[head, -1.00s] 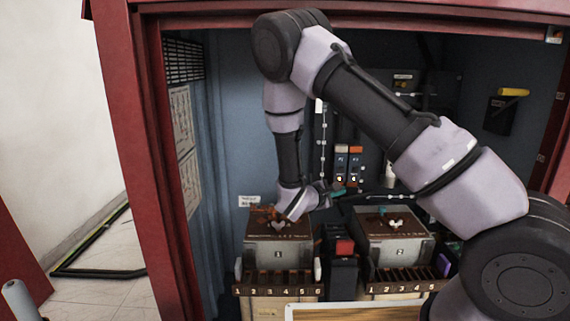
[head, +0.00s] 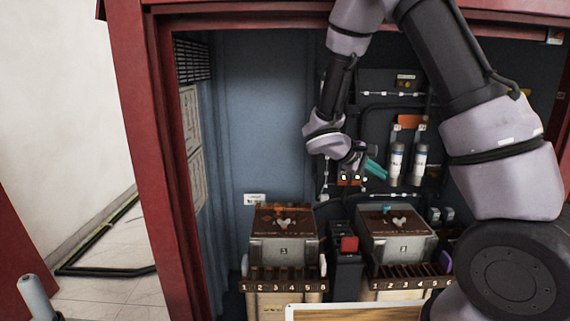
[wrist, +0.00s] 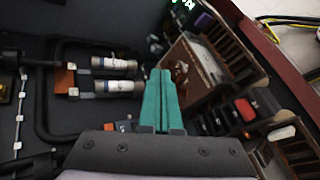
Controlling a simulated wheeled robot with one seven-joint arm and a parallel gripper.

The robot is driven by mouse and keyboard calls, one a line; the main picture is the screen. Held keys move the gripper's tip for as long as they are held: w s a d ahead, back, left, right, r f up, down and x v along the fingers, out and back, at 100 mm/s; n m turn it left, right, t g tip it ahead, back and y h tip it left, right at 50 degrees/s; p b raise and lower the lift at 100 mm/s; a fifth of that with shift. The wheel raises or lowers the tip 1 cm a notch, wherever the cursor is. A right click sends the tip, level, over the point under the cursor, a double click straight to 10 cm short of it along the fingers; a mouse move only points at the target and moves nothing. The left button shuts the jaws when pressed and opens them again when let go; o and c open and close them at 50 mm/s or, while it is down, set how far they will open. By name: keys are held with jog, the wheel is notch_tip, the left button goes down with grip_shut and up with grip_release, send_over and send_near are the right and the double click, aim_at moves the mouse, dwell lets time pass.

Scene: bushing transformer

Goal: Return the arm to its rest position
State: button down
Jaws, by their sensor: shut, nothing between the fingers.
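My gripper (head: 376,170) is raised inside the red cabinet, in front of its dark back panel, above the two numbered boxes. Its teal fingers point right and slightly down in the head view. In the wrist view my gripper (wrist: 160,98) shows its two teal fingers side by side, closed together, with nothing between them. My arm reaches in from the right and bends at the top of the cabinet opening.
Box 1 (head: 282,251) and box 2 (head: 402,247) stand on slotted racks. A black unit with a red block (head: 349,244) stands between them. Two white cylinders (head: 396,162) are on the back panel near my fingers. The red cabinet frame (head: 141,160) bounds the left side.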

jog(key=s+d+r+m+g+y, duration=0.25)
jog(key=s+r+m+y, duration=0.4)
jog(key=s+r, duration=0.4)
jog(key=s+a+r+m+t+y, duration=0.4)
jog(key=s+r+m+t+y, duration=0.1)
jog(key=s+r, duration=0.5)
jog(key=shift+s+a+r+t+y, duration=0.25)
jog(key=shift+a+r+t+y, duration=0.2)
jog(key=shift+r+y, duration=0.25)
jog(key=shift+d, duration=0.1)
